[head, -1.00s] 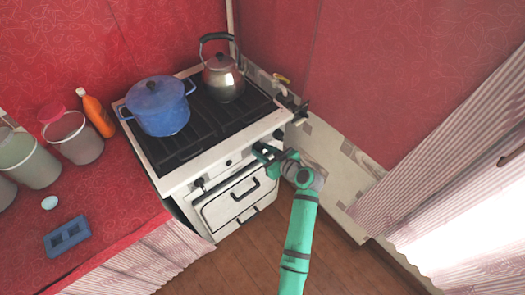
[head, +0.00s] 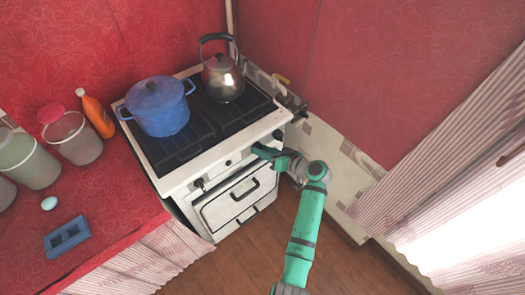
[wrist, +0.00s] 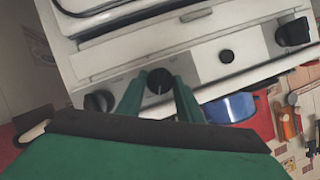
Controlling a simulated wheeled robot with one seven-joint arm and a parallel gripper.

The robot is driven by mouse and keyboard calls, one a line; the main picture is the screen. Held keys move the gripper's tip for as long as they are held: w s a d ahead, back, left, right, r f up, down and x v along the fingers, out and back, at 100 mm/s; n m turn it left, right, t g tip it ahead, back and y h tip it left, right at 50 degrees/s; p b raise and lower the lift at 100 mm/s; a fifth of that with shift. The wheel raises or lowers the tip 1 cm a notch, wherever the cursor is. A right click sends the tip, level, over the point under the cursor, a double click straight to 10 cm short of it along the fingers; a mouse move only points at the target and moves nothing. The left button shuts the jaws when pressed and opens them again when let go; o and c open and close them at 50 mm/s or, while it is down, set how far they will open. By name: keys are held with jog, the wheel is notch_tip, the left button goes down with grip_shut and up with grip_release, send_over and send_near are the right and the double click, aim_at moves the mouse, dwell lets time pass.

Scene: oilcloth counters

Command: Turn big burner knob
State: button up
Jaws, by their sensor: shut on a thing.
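The white stove (head: 210,178) has a row of black knobs on its front panel. My gripper (head: 257,150) is at the right part of this panel. In the wrist view my green gripper fingers (wrist: 160,84) stand on either side of a black knob (wrist: 159,78) with a pale mark, shut on it. My gripper hides this knob in the head view. Another large knob (wrist: 98,101) is beside it, a small round one (wrist: 226,56) is farther along, and a large one (wrist: 293,33) is at the far end.
A blue pot (head: 160,107) and a metal kettle (head: 222,78) stand on the stove top. The oven door handle (head: 244,190) is below the panel. A tiled wall (head: 325,150) is close on the right. Open wooden floor (head: 250,255) lies in front.

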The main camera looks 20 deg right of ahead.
jog(key=m+y, duration=0.1)
jog(key=m, duration=0.1)
jog(key=m+y, duration=0.2)
jog(key=shift+w+d+f+m, duration=0.1)
jog(key=shift+d+f+m, duration=0.1)
jog(key=shift+m, duration=0.2)
jog(key=m+y, duration=0.1)
jog(key=m, duration=0.1)
jog(key=m+t, duration=0.1)
jog(key=m, duration=0.1)
jog(key=shift+f+m+y, duration=0.1)
jog(key=shift+m+y, duration=0.2)
jog(key=shift+y, duration=0.1)
dwell(0.3)
jog(key=o, duration=1)
